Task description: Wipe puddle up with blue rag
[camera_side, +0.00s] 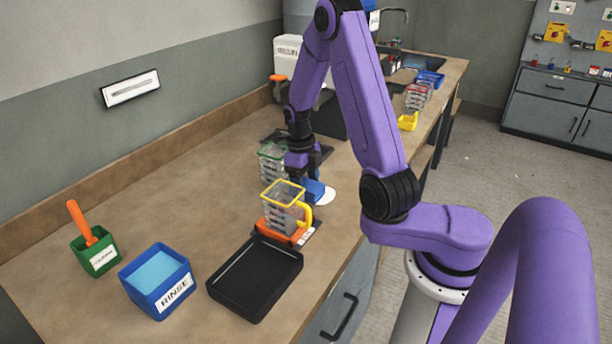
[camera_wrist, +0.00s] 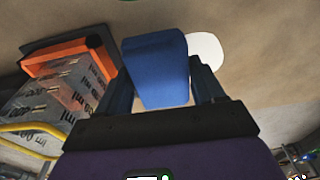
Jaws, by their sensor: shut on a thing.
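My gripper (camera_wrist: 160,95) is shut on the blue rag (camera_wrist: 155,62), which shows as a folded block between the two fingers in the wrist view. In the side view the rag (camera_side: 314,191) is low over the bench, behind the yellow-rimmed jug. The puddle (camera_wrist: 206,50) is a smooth whitish patch on the bench, just right of the rag in the wrist view. In the side view the puddle (camera_side: 328,195) shows at the rag's right edge. The rag hides part of it. I cannot tell whether the rag touches the bench.
A clear jug with a yellow rim (camera_side: 283,207) stands on an orange base close to the rag. A green-rimmed jug (camera_side: 271,163) is behind it. A black tray (camera_side: 256,279), blue rinse tub (camera_side: 157,281) and green tub (camera_side: 97,252) stand in front. The bench edge is near the puddle's right.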

